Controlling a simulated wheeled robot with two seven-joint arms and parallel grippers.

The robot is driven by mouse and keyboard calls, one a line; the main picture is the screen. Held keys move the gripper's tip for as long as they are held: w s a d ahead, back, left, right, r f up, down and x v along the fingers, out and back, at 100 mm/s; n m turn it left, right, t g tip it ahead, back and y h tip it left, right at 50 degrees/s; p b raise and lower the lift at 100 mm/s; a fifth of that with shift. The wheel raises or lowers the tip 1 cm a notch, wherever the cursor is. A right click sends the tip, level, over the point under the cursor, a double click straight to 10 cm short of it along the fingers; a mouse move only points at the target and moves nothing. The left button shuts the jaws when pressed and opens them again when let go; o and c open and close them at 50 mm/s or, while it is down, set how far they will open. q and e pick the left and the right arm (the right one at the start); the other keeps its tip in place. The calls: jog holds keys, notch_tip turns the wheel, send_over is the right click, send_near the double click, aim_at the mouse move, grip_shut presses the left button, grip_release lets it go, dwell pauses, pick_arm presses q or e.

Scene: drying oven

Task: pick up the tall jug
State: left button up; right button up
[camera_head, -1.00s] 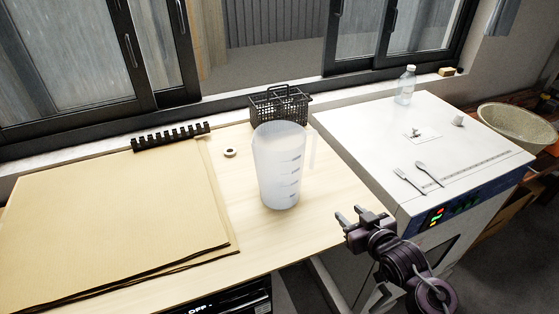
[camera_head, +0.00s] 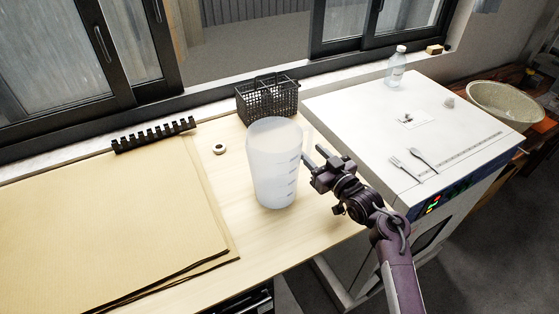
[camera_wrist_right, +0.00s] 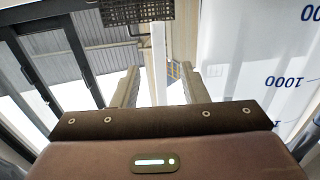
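The tall jug (camera_head: 274,170) is translucent white with graduation marks and stands upright on the wooden table. Its handle (camera_head: 307,138) faces right, towards my right gripper (camera_head: 314,158). The right gripper is open, close beside the jug's right side at handle height. In the right wrist view, the handle is a pale strip (camera_wrist_right: 158,60) between the two spread fingers (camera_wrist_right: 157,85), and the jug's marked wall (camera_wrist_right: 255,70) fills the right side. I cannot tell whether a finger touches the handle. My left gripper is out of view.
A black basket (camera_head: 267,98) stands behind the jug. A white roll (camera_head: 219,149), a black rack (camera_head: 154,135) and brown sheets (camera_head: 100,230) lie to the left. The white oven (camera_head: 365,120) at right carries a bottle (camera_head: 396,68) and cutlery (camera_head: 414,164).

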jog(key=shift+x, duration=1.4)
grip_shut()
jog(key=shift+r, duration=0.15)
